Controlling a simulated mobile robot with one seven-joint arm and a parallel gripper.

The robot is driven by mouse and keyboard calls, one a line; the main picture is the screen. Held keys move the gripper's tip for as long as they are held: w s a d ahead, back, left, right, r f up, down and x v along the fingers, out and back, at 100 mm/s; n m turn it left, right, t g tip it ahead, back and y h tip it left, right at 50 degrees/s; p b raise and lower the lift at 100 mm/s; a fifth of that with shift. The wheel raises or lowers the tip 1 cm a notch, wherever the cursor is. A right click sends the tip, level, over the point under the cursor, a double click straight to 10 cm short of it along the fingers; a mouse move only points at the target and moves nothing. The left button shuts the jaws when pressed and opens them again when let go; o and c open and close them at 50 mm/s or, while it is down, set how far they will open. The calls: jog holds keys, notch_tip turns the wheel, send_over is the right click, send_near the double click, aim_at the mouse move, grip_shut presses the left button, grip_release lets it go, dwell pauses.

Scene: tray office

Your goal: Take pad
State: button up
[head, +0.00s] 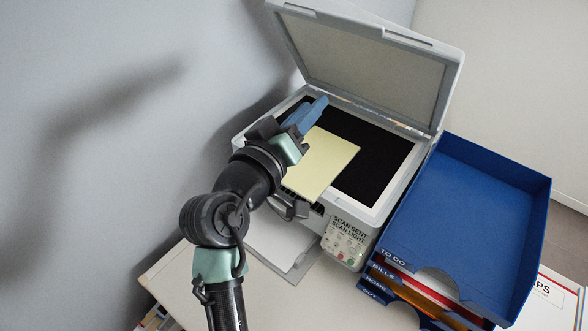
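A pale yellow pad (324,162) lies at the left front of the open scanner, over the dark glass (378,155) and partly over its front-left rim. My gripper (312,112), with blue fingers, is at the pad's upper left edge, above the left side of the glass. The fingers look close together, but the gap between them is hard to see. I cannot tell whether they touch the pad. My arm and wrist hide the pad's left side.
The scanner's lid (365,65) stands raised behind the glass. A stack of blue trays (470,215), labelled TO DO on top, stands close on the right; its top tray is empty. A grey wall (110,120) rises on the left. The pale desk (345,300) is clear in front.

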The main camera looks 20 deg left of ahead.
jog(key=s+a+f+n+g+h, duration=0.1)
jog(key=s+a+f+n, duration=0.1)
jog(key=f, duration=0.5)
jog(key=s+a+f+n, duration=0.2)
jog(key=f, duration=0.5)
jog(key=n+t+b, duration=0.1)
jog(key=n+b, duration=0.1)
jog(key=n, duration=0.3)
send_near(297, 181)
jog(key=shift+h, duration=0.4)
jog(key=x, duration=0.2)
jog(key=b+x, duration=0.1)
jog(key=f+x, duration=0.1)
jog(key=x, duration=0.1)
jog(key=shift+w+a, duration=0.3)
jog(key=shift+w, duration=0.1)
jog(key=shift+w+d+b, duration=0.15)
jog(key=shift+w+b, duration=0.3)
jog(key=shift+w, duration=0.15)
grip_shut()
jog(key=shift+s+f, duration=0.1)
jog(key=shift+f, duration=0.1)
